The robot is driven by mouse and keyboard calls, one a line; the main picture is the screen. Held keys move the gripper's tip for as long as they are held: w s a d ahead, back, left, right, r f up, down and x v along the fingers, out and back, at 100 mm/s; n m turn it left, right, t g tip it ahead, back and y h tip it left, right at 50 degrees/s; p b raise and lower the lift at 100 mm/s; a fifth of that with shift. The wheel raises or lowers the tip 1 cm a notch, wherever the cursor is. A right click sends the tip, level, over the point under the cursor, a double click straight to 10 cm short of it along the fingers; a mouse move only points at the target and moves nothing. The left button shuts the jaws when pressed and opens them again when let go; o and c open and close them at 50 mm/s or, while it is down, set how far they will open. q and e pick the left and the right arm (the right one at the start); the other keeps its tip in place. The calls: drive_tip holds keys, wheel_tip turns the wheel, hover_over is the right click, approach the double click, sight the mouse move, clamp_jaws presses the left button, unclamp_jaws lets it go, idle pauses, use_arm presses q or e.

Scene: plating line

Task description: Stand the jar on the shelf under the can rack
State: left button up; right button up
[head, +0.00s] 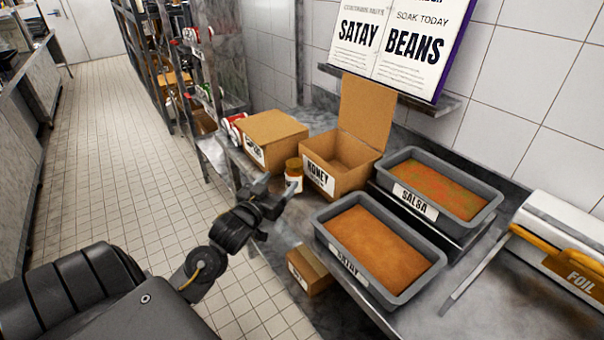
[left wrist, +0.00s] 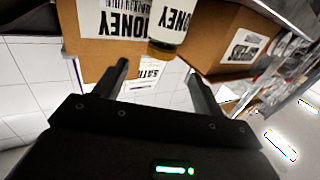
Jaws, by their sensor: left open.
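The jar (head: 293,172), amber with a white label and a yellow-brown lid, stands upright on the steel counter, between the closed carton and the open HONEY box. In the left wrist view the jar (left wrist: 168,28) appears upside down, beyond the fingertips. My left gripper (head: 282,187) is open and empty, just in front of the jar; its two fingers show apart in the left wrist view (left wrist: 157,70). A metal rack (head: 207,75) holding cans stands past the counter's far end; I cannot clearly make out a free shelf under it. My right gripper is out of view.
The closed carton (head: 270,132) and open HONEY box (head: 345,165) flank the jar. Grey tubs, one marked SALSA (head: 478,215) and a nearer one (head: 325,238), stand to the right. A small carton (head: 308,270) sits lower down. The tiled floor (head: 120,170) at left is clear.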

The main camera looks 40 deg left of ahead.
sight(290, 168)
use_arm(q)
drive_tip(key=w, duration=0.2)
drive_tip(key=w+a+p, duration=0.1)
drive_tip(key=w, duration=0.1)
drive_tip(key=shift+w+a, duration=0.1)
drive_tip(key=shift+w, duration=0.15)
drive_tip(key=shift+r, duration=0.1)
drive_tip(key=shift+w+r, duration=0.15)
drive_tip(key=shift+w, duration=0.05)
drive_tip(key=w, duration=0.1)
drive_tip(key=w+p, duration=0.1)
drive_tip(key=w, duration=0.3)
drive_tip(key=shift+a+f+p, duration=0.2)
drive_tip(key=shift+a+p, duration=0.2)
drive_tip(key=shift+s, duration=0.1)
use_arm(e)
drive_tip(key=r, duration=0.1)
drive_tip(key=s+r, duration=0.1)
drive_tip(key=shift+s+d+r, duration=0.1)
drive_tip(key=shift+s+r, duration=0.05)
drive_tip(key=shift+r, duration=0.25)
use_arm(q)
drive_tip(key=c, duration=1.1)
drive_tip(key=shift+c, duration=1.2)
